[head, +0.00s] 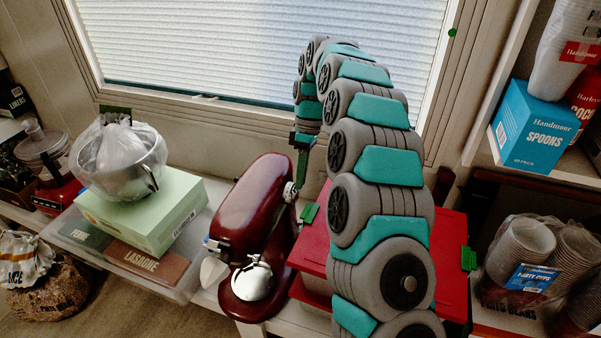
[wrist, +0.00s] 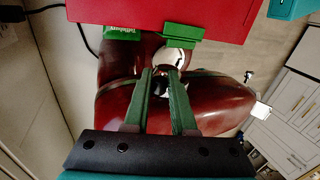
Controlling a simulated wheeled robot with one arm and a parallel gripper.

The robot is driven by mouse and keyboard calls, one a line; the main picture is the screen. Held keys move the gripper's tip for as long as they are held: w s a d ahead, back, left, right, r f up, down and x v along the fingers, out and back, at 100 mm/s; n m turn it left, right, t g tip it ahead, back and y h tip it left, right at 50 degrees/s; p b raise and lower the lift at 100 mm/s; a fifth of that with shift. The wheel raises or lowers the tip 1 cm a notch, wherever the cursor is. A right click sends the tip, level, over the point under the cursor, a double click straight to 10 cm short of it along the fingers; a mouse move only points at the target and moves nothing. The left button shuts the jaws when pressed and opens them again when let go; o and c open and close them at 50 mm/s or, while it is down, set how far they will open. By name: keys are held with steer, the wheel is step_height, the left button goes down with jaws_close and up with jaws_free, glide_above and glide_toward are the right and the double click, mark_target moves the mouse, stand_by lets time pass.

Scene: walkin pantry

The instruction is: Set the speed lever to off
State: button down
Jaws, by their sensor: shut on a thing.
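The dark red stand mixer (head: 255,210) stands on the low counter below the window. In the wrist view its glossy body (wrist: 220,100) lies across the middle. My gripper (head: 299,182) reaches down to the mixer's right side, by small silver fittings. In the wrist view the green fingers of my gripper (wrist: 162,75) converge against that side and are shut on a small part there, which looks like the speed lever. The fingertips hide most of the lever, so its setting cannot be read.
A red bin (head: 315,245) with green clips stands close to the mixer's right. At left, a bagged metal bowl (head: 120,165) sits on a pale green box (head: 150,215). Bagged cups (head: 530,255) and a blue spoons box (head: 533,128) are on the right shelves.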

steer(key=shift+w+d+f+g, duration=0.1)
steer(key=shift+w+f+g, duration=0.15)
steer(key=shift+g, duration=0.25)
steer(key=shift+f, duration=0.15)
steer(key=c, duration=0.7)
jaws_free()
steer(key=shift+c, duration=0.2)
steer(key=shift+s, duration=0.2)
